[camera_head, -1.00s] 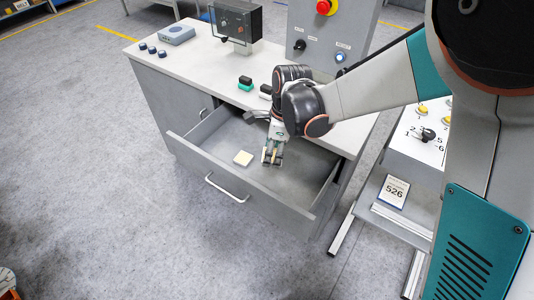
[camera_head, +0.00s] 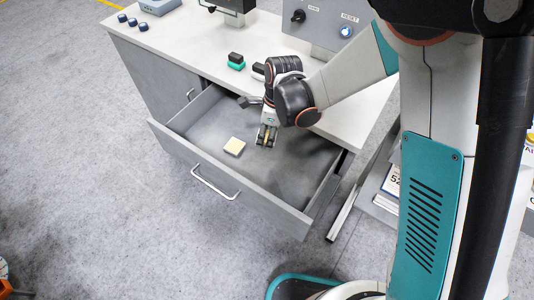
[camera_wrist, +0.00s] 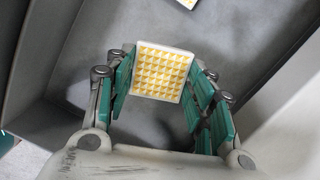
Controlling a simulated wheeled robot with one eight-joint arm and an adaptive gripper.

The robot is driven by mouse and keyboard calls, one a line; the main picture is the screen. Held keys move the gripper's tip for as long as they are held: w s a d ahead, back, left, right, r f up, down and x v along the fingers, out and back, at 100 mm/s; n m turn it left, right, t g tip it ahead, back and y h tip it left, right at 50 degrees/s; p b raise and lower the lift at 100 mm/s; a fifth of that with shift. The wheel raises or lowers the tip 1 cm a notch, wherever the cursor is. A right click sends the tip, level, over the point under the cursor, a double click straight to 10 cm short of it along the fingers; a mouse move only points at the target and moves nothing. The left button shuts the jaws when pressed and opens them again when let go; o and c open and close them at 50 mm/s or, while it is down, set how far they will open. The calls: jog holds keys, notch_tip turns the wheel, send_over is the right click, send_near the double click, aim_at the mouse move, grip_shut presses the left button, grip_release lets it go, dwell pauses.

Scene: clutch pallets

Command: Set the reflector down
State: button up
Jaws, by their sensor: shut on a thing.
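The reflector (camera_wrist: 161,72), a white-edged square with a yellow pyramid pattern, is between the finger pads of my gripper (camera_wrist: 158,85). My gripper (camera_head: 266,136) is shut on it, inside the open grey drawer (camera_head: 190,151), pointing down. In the head view the held reflector is mostly hidden by the fingers. The gap between it and the drawer floor is hard to judge. A second pale yellow square (camera_head: 235,146) lies flat on the drawer floor, left of my gripper; its edge shows at the top of the wrist view (camera_wrist: 187,3).
The cabinet top (camera_head: 185,45) behind the drawer carries a green and black block (camera_head: 236,62), several dark blue knobs (camera_head: 132,22) and a grey control box with a blue button (camera_head: 346,31). The drawer floor right of my gripper looks clear.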

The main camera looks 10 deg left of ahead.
aim_at(266, 158)
notch_tip(266, 158, down, 10)
jog(key=b, duration=0.3)
jog(key=shift+f, duration=0.1)
jog(key=shift+f, duration=0.1)
jog(key=o, duration=0.5)
jog(key=shift+f+b, duration=0.1)
jog(key=shift+b, duration=0.2)
jog(key=shift+o, duration=1)
jog(key=shift+r, duration=0.2)
jog(key=r+p, duration=0.1)
jog(key=r, duration=0.1)
jog(key=r+p, duration=0.1)
jog(key=r, duration=0.2)
jog(key=d+r+p, duration=0.1)
jog(key=r, duration=0.1)
jog(key=shift+d+r, duration=0.1)
jog(key=shift+r, duration=0.15)
